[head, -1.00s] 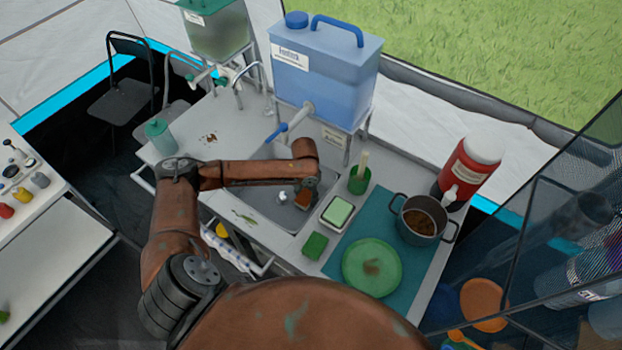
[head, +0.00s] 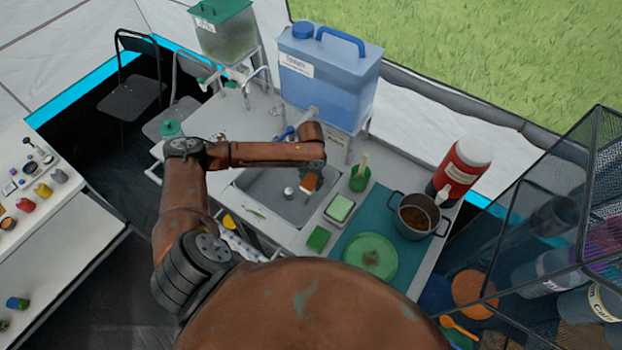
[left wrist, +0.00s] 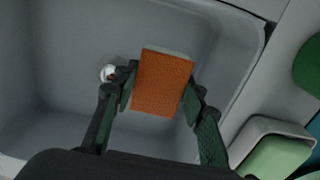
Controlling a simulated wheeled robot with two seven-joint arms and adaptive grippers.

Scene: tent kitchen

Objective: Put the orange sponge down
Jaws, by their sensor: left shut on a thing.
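My left gripper (left wrist: 160,84) is shut on the orange sponge (left wrist: 163,84), with one finger on each side of it. The sponge shows an orange face and a pale edge at its far side in the left wrist view. The gripper holds it over the grey sink basin (left wrist: 75,45), to the right of the drain (left wrist: 107,72). In the head view the left gripper (head: 312,183) is over the right part of the sink (head: 262,188), and the sponge is mostly hidden there. I cannot tell how high it is above the basin floor. My right gripper is not in view.
Right of the sink are a tray with a light green block (head: 340,208), a dark green sponge (head: 319,238) and a green cup (head: 360,178). A green plate (head: 370,262) and a pot (head: 417,217) stand further right. A blue water container (head: 330,80) stands behind the sink.

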